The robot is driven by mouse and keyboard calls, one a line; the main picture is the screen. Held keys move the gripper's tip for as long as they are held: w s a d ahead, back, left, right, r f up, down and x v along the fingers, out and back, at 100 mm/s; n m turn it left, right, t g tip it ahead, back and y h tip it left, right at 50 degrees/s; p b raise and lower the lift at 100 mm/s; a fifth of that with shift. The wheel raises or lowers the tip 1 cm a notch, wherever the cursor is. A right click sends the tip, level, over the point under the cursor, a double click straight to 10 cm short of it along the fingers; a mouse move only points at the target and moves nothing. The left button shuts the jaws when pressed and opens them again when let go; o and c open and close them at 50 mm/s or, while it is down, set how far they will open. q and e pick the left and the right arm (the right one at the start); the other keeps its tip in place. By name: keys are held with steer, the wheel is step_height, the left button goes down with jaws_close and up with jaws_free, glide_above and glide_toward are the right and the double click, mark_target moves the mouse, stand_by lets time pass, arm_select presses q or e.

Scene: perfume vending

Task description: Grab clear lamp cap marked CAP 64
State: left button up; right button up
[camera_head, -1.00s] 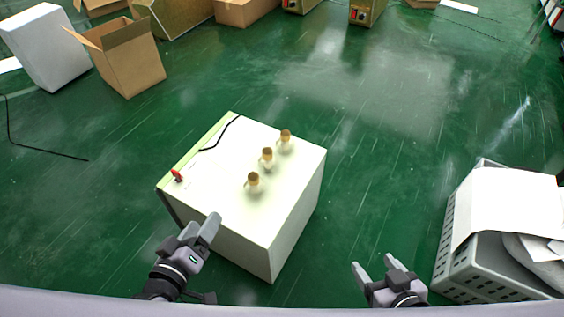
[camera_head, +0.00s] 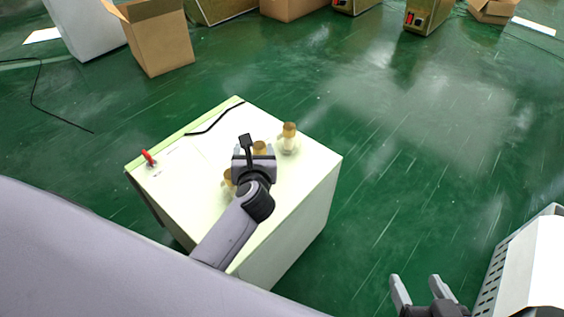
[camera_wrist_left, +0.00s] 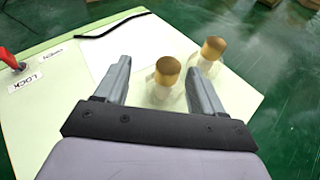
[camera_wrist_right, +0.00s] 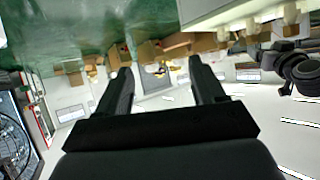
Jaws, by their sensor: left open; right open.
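Three small clear bottle-like pieces with gold-brown tops stand in a row on a white cabinet (camera_head: 310,165). The far one (camera_head: 288,140) shows fully in the head view; the middle one (camera_head: 260,147) and near one (camera_head: 228,183) are partly hidden by my left gripper (camera_head: 254,146). In the left wrist view, my open left gripper (camera_wrist_left: 158,66) has one piece (camera_wrist_left: 166,76) in view between its fingers, nearer the right finger; another (camera_wrist_left: 211,54) stands beyond. I cannot read CAP 64 on any. My right gripper (camera_head: 415,279) is open and empty, off the cabinet's right side.
A red switch (camera_head: 149,158) and a black cable (camera_head: 215,118) are on the cabinet's left part. A grey crate (camera_head: 492,285) with white sheets stands at the right. Cardboard boxes (camera_head: 160,40) lie at the back. The green floor between is clear.

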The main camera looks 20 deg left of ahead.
mark_target(259, 143)
arm_select(q)
steer(key=shift+w+d+f+n, duration=0.35)
steer(key=shift+w+f, duration=0.1)
steer(key=shift+f, duration=0.15)
steer(key=shift+w+d+f, duration=0.1)
steer(key=shift+w+f, duration=0.1)
steer(key=shift+w, duration=0.05)
steer(key=b+x, duration=0.2)
steer(key=x, duration=0.3)
steer(key=shift+w+f+b, duration=0.25)
steer(key=shift+b, duration=0.15)
steer(key=shift+w+a+f+g, duration=0.1)
steer(key=shift+w+a+g, duration=0.2)
steer(key=shift+w+a, duration=0.1)
steer(key=c, duration=1.1)
arm_select(e)
steer(key=shift+w+a+f+m+y, duration=0.15)
steer(key=shift+w+a+f+y, duration=0.2)
steer(key=shift+a, duration=0.15)
steer(key=shift+w+a+f+m+y, duration=0.15)
steer(key=shift+w+a+f+y, duration=0.15)
steer(key=shift+a, duration=0.15)
